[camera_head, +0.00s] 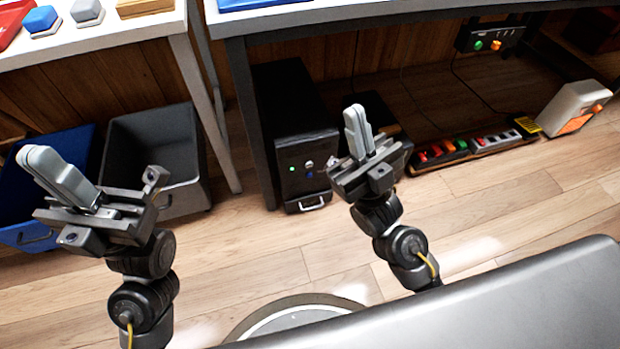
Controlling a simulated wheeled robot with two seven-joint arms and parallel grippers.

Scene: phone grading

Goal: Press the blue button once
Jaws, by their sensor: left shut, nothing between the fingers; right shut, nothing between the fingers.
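A blue hexagonal button-like piece (41,20) sits on the white table at the top left, with a paler blue base under it. A small blue spot (309,174) also shows on the front of a black tower box under the desk; I cannot tell if it is a button or a light. My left gripper (38,160) is at the left, shut and empty, over the floor and bins, well apart from the hexagonal piece. My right gripper (355,112) is shut and empty. In the picture it lies just right of the black box; no contact is visible.
A grey hexagonal piece (86,11), a wooden block (143,6) and a red tray (14,22) share the white table (120,38). Below are a blue bin (75,150) and a grey bin (185,190). A power strip (485,142) lies under the desk. The wooden floor (300,245) is mostly clear.

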